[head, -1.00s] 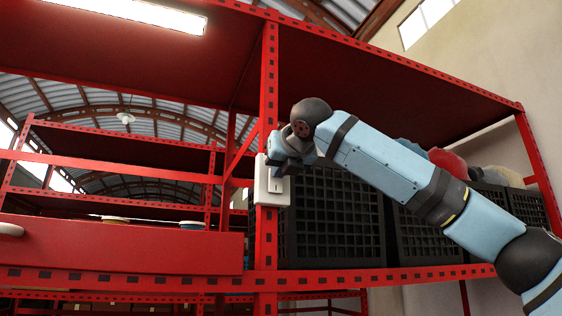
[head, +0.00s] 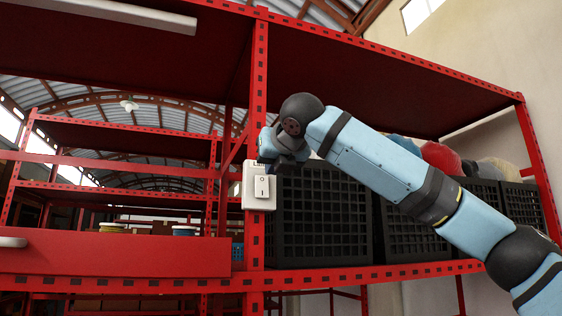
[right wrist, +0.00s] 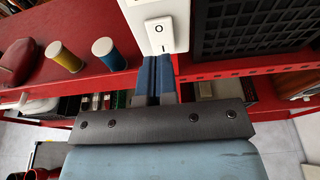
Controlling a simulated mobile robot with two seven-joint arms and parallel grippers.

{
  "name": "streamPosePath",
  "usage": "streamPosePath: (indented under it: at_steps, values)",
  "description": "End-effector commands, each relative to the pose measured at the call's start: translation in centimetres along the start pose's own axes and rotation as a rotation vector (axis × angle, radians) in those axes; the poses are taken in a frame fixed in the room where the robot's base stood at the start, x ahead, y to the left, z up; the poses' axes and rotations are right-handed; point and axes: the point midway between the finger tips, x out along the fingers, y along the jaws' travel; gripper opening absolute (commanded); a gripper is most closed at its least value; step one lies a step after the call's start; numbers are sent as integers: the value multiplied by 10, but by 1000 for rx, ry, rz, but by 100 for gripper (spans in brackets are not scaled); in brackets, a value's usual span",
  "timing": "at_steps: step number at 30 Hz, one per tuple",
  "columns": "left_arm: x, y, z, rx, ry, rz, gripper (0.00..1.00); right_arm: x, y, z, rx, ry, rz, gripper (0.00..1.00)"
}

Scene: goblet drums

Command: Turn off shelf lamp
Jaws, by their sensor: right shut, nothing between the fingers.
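The shelf lamp (head: 115,12) is a long tube under the top shelf at the upper left, and it is dark. Its white switch (head: 262,187) is fixed to the red upright post, with a rocker marked O and I. The switch also shows at the top of the right wrist view (right wrist: 160,32). My right gripper (head: 266,152) is shut and empty, just above and to the right of the switch box in the head view. In the right wrist view its blue fingers (right wrist: 154,70) point toward the switch; contact cannot be told. My left gripper is out of view.
Black slatted crates (head: 322,220) stand on the shelf right of the post, close to my right arm. A red shelf panel (head: 110,254) lies to the left. Spools (right wrist: 62,55) show in the right wrist view.

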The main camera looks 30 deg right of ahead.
Motion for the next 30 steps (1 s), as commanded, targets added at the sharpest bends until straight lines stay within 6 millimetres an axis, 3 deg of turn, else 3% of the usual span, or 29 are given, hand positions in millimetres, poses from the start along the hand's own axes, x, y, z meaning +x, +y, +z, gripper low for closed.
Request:
streamPosePath:
  at_steps: [1, 6, 12, 30]
  values:
    - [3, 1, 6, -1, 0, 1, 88, -17, 0, 1, 3, -9, 5, 0]
    - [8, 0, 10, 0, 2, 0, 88, -54, 0, 9, 3, -7, 5, 0]
    - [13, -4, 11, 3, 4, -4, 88, -82, -1, 15, 2, -7, 3, 0]
    - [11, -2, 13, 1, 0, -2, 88, -90, -1, 17, 2, -6, 2, 0]
